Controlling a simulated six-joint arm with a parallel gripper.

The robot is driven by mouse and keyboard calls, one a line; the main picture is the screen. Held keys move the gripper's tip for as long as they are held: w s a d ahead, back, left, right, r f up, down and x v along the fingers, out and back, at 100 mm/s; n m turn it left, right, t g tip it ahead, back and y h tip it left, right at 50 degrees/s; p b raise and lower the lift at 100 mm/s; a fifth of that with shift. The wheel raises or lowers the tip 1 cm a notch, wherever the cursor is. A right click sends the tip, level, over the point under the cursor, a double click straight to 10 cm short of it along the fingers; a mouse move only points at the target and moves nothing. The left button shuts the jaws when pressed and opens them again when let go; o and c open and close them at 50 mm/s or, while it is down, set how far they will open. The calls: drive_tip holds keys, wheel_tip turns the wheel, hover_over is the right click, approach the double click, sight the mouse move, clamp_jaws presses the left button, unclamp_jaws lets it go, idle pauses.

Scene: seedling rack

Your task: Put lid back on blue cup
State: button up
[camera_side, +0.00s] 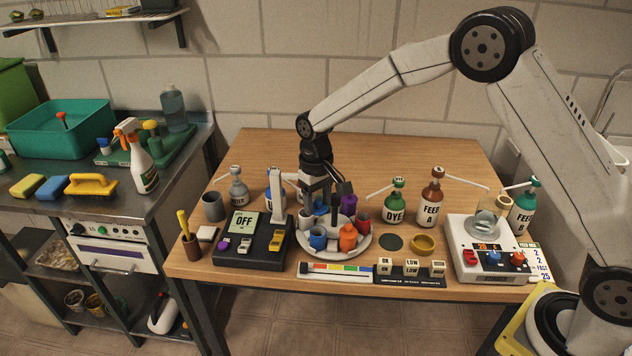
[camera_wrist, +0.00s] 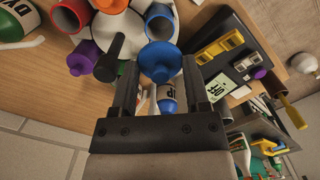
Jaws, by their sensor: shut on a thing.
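The blue cup (camera_side: 318,238) stands upright at the front of a round white tray (camera_side: 341,251). In the wrist view the blue cup (camera_wrist: 160,22) looks open at the top. My gripper (camera_side: 320,205) is over the tray, behind the blue cup. In the wrist view my gripper (camera_wrist: 160,64) is shut on a round blue lid (camera_wrist: 160,62), its two black fingers on either side. The lid appears apart from the cup's mouth, nearer my wrist. In the side view the lid cannot be made out clearly among the fingers and cups.
Orange (camera_side: 348,238), red (camera_side: 363,219) and purple (camera_side: 348,201) containers share the tray. A black post (camera_wrist: 110,58) rises close to my left finger. A black device (camera_side: 253,243) is left of the tray; bottles stand behind. A yellow ring (camera_side: 423,244) lies at right.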

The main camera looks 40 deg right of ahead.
drive_tip(key=shift+f, duration=3.05)
drive_tip(key=shift+f, duration=0.2)
idle(0.4)
drive_tip(key=o, duration=1.3)
drive_tip(key=shift+r, duration=0.15)
drive_tip(key=shift+r, duration=3.35)
